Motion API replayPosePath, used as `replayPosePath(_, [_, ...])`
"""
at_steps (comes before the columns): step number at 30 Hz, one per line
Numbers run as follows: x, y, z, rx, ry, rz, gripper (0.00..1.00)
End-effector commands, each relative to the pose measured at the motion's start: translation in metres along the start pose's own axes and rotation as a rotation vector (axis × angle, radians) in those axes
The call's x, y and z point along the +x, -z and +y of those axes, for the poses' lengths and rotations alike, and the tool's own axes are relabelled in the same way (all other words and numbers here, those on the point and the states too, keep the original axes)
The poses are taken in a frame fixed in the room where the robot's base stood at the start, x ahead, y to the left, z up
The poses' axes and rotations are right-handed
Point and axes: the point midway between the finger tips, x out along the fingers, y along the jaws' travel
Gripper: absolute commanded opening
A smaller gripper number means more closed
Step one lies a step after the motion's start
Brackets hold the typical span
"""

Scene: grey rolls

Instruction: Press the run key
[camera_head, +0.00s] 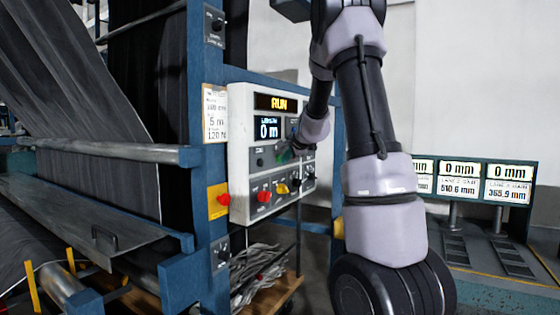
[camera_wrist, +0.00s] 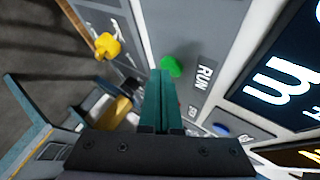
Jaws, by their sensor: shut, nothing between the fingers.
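The run key is a round green button (camera_wrist: 173,65) beside the printed word RUN on the grey face of the control panel, in the wrist view. My gripper (camera_wrist: 161,74) is shut and empty. Its green fingertips are right at the key and overlap its edge in the picture; I cannot tell whether they touch it. In the head view the white control panel (camera_head: 239,168) stands on the blue frame, and my gripper (camera_head: 284,156) is in front of it, covering the key. The panel's upper display (camera_head: 276,102) reads RUN in amber, and the screen below (camera_head: 268,128) reads 0 m.
A yellow knob (camera_wrist: 107,45) and a blue key (camera_wrist: 222,130) are near my fingers. Grey fabric (camera_head: 70,75) hangs at left.

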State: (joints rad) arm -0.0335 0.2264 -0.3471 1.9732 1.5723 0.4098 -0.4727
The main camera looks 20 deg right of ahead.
Motion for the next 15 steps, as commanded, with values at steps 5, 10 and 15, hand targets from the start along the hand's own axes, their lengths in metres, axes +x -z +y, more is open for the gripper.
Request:
replayPosePath(5, [-0.0068,0.005,0.0047,0.001,0.0,0.001,0.0])
replayPosePath(10, [-0.0079,0.0055,0.0056,0.0,0.0,0.001,0.0])
replayPosePath(15, [-0.008,0.0059,0.0058,0.0,0.0,0.001,0.0])
